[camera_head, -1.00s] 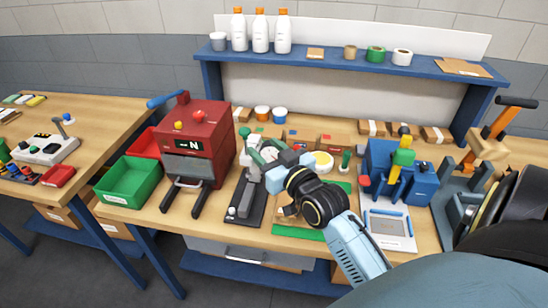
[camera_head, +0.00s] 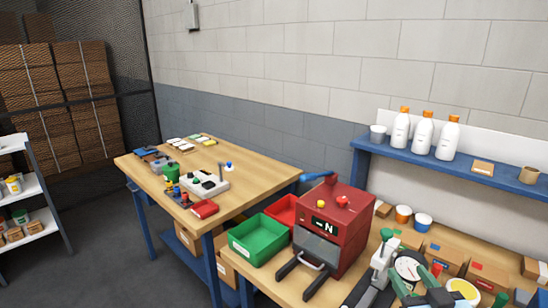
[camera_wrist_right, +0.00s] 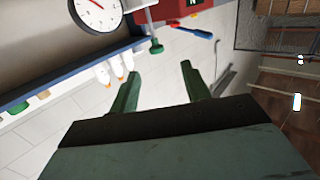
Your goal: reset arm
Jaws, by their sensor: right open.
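My right gripper (camera_wrist_right: 160,88) shows in the right wrist view with its two green fingers wide apart and nothing between them. In the head view only part of it (camera_head: 417,284) shows at the bottom right edge, near the white round dial (camera_head: 408,266) of a grey press-like stand. The dial also shows at the top of the wrist view (camera_wrist_right: 95,13), apart from the fingers. The rest of my right arm is cut off by the frame. My left gripper is in neither view.
A red machine (camera_head: 345,218) stands left of the dial, with a green bin (camera_head: 258,243) and a red bin (camera_head: 283,212) beside it. A blue shelf (camera_head: 450,170) holds white bottles behind. Another wooden table (camera_head: 255,160) carries small items; open floor lies left.

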